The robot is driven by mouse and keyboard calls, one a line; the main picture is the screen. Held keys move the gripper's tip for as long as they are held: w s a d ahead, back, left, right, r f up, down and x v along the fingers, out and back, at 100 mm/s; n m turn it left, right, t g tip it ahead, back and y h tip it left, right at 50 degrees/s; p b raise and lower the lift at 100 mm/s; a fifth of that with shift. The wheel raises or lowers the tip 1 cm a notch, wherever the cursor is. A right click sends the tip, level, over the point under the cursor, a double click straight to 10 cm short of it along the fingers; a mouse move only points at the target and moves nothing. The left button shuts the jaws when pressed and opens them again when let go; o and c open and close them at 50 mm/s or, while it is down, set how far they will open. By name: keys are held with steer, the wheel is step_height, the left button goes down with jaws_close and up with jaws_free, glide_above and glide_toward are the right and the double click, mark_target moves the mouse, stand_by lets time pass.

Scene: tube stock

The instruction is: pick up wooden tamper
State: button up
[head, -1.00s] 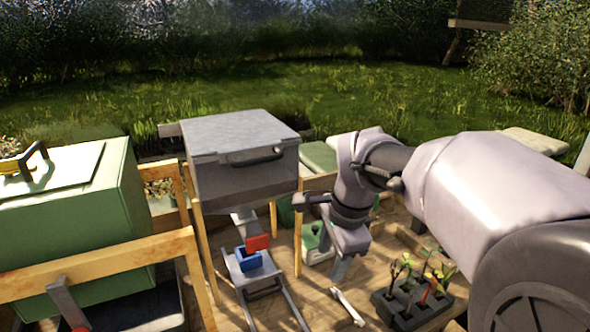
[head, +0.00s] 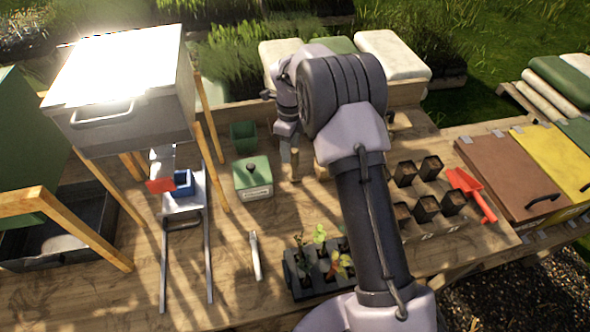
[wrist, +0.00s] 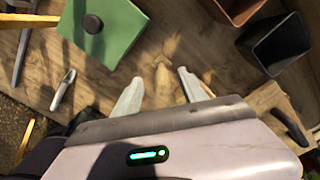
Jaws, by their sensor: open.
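The wooden tamper (head: 295,165) appears as a slim upright brown piece on the wooden table in the head view, right of the green tin. In the wrist view a pale wooden shape, likely the tamper (wrist: 163,82), shows between the fingertips and blends with the table. My gripper (head: 289,132) is just above it in the head view, pointing down. In the wrist view my gripper (wrist: 158,84) has its two grey fingers spread apart, with nothing clearly held. Whether the fingers are level with the tamper I cannot tell.
The green lidded tin (head: 253,178) stands close on the left, with a green pot (head: 243,137) behind it. A seedling tray (head: 318,268) and a pale-handled tool (head: 256,256) lie nearer.

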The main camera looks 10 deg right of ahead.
mark_target(294, 165)
step_height(294, 165, down, 3)
steer(key=shift+d+r, duration=0.1)
steer(key=shift+d, duration=0.05)
steer(key=f, duration=0.1)
steer(key=f+b, duration=0.1)
steer(key=f, duration=0.3)
steer(key=shift+s+d+f, duration=0.15)
steer(key=shift+s+d, duration=0.1)
steer(key=shift+d, duration=0.1)
jaws_close()
